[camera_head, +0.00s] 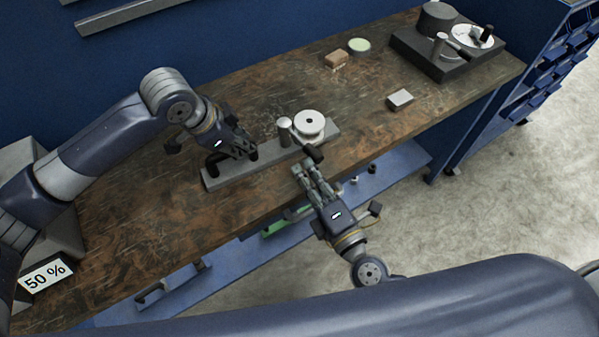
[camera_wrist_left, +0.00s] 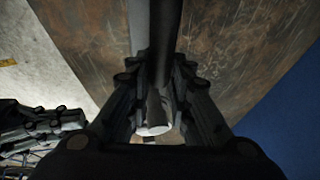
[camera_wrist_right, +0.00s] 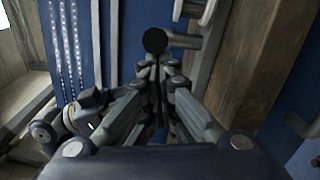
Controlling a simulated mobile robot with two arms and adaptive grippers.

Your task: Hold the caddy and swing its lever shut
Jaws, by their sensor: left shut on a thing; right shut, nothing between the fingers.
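The caddy is a long grey base (camera_head: 265,167) on the wooden bench, with a silver post (camera_head: 285,132), a white disc (camera_head: 309,122) and a lever ending in a black knob (camera_head: 314,153) over the front edge. My left gripper (camera_head: 243,153) is shut on the caddy's dark handle at its left part; the handle runs between the fingers in the left wrist view (camera_wrist_left: 165,60). My right gripper (camera_head: 304,172) is shut and empty, just in front of the knob. The round black knob (camera_wrist_right: 155,41) shows beyond the fingertips in the right wrist view; contact cannot be told.
A dark device (camera_head: 445,52) with a disc and knobs stands at the back right. A grey block (camera_head: 400,98), a brown block (camera_head: 336,58) and a green-topped round dish (camera_head: 359,45) lie on the bench (camera_head: 190,230). A blue shelf (camera_head: 225,287) runs below the front edge.

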